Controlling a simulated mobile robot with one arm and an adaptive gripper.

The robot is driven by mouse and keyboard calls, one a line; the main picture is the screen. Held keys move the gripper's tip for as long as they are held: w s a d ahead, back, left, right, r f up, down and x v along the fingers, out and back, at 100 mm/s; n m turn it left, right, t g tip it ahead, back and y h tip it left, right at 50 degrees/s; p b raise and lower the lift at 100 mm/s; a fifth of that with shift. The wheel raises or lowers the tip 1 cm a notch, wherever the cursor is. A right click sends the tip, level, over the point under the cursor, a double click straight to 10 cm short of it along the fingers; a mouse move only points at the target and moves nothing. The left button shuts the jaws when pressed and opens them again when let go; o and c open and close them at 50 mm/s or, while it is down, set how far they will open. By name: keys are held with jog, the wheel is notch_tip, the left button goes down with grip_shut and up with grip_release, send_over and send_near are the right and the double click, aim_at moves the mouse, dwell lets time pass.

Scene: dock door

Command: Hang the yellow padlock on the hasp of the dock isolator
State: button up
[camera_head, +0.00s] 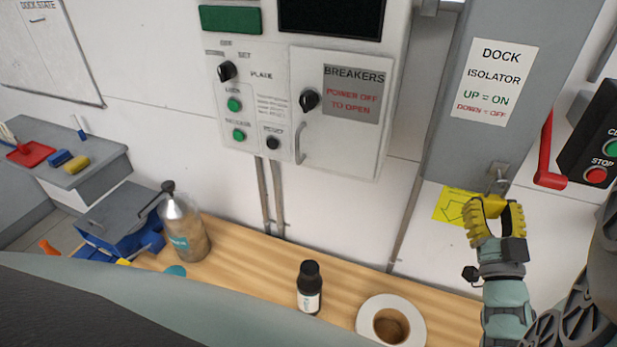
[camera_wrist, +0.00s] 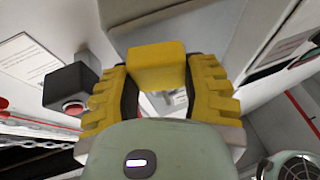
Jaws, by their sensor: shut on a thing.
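My gripper (camera_head: 496,212) is shut on the yellow padlock (camera_head: 489,203), just below the dock isolator (camera_head: 470,145). In the wrist view, the padlock's yellow body (camera_wrist: 157,64) sits between the two yellow ribbed fingers. The metal hasp (camera_head: 498,180) is at the isolator's lower edge, directly above the padlock. The padlock's shackle cannot be made out clearly, so I cannot tell whether it passes through the hasp. The red isolator lever (camera_head: 547,150) points down, to the right of the hasp.
A black box with green and red STOP buttons (camera_head: 597,175) is close on the right. A yellow arrow sign (camera_head: 450,204) is behind my gripper. Below, the wooden bench (camera_head: 345,290) holds a white tape roll (camera_head: 417,320), a dark bottle (camera_head: 309,285) and a spray bottle (camera_head: 186,230).

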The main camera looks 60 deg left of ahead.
jog(key=o, duration=1.3)
